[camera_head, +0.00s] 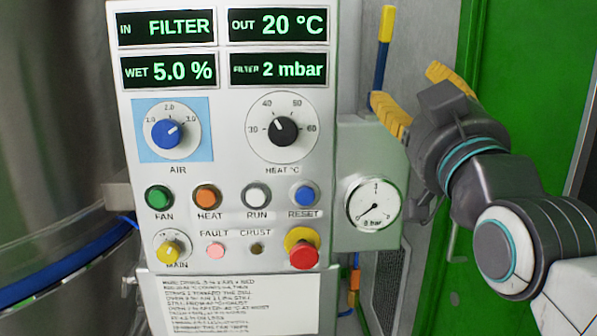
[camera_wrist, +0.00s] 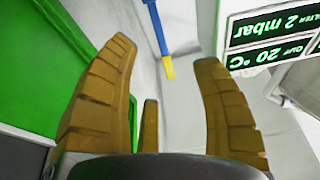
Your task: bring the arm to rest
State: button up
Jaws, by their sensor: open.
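My gripper (camera_head: 412,95) is at the right in the head view, with its yellow-brown fingers pointing up and left beside the control panel (camera_head: 228,205). In the wrist view the fingers of my gripper (camera_wrist: 165,85) are spread wide apart with nothing between them. A lever with a blue shaft and yellow end (camera_head: 383,50) stands behind and above the fingers. It also shows beyond the finger gap in the wrist view (camera_wrist: 159,38), apart from the fingers.
A round pressure gauge (camera_head: 373,203) on a grey box sits below my gripper. A green door (camera_head: 540,60) is behind my arm. A steel vessel (camera_head: 55,110) stands at the left. The panel has knobs, buttons and a red stop button (camera_head: 303,255).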

jog(key=w+r+p, duration=0.3)
jog(key=r, duration=0.1)
jog(key=s+f+g+p, duration=0.3)
jog(key=f+g+p, duration=0.45)
jog(key=f, duration=1.35)
jog(key=s+f+g+p, duration=0.2)
jog(key=s+f+g, duration=0.8)
jog(key=s, duration=0.7)
notch_tip(320, 180, down, 4)
jog(key=shift+s+r+g, duration=0.15)
jog(key=shift+r+g, duration=0.05)
jog(key=shift+g, duration=0.15)
